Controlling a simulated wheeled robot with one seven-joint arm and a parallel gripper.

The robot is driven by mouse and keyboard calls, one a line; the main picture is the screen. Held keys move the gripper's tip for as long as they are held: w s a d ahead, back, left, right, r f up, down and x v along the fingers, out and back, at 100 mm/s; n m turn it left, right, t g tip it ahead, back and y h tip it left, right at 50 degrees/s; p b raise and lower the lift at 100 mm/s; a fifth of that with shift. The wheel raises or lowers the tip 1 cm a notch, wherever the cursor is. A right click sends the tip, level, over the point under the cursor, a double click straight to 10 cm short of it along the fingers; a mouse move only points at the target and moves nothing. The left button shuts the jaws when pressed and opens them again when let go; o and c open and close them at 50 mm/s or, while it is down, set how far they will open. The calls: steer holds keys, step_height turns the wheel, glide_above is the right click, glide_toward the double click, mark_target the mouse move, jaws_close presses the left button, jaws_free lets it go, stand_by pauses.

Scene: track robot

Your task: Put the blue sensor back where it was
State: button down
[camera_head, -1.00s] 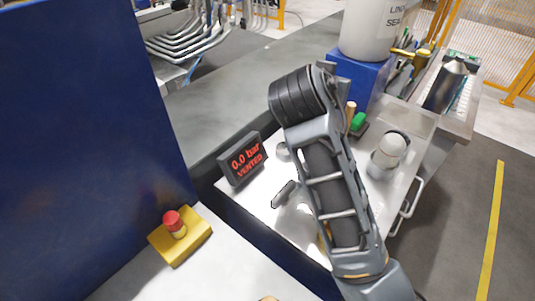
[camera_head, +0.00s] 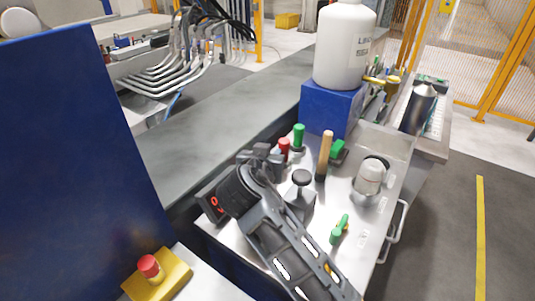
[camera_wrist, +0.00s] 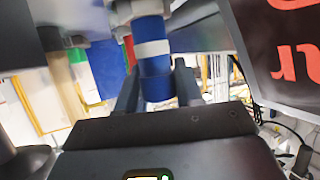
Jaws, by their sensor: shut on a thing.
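The blue sensor (camera_wrist: 153,62), a blue cylinder with a white band, stands between the two fingers of my gripper (camera_wrist: 156,92) in the wrist view. The fingers are shut on it. One end of it is at a grey metal fitting (camera_wrist: 135,10) at the top of that view; I cannot tell whether it sits in it or only touches it. In the head view my gripper (camera_head: 262,156) is over the left back of the metal bench top, and the sensor cannot be made out there.
The red-lettered display (camera_head: 212,203) is partly behind my arm and close by in the wrist view. A yellow button box (camera_head: 158,276) is at lower left.

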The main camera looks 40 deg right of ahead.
steer(key=c, duration=1.2)
jaws_free()
steer(key=shift+f, duration=0.15)
steer(key=o, duration=0.5)
steer(key=shift+c, duration=0.2)
steer(key=shift+r, duration=0.25)
steer(key=b+v, duration=0.1)
steer(key=v, duration=1.1)
steer(key=shift+b, duration=0.35)
steer(key=shift+f, duration=0.1)
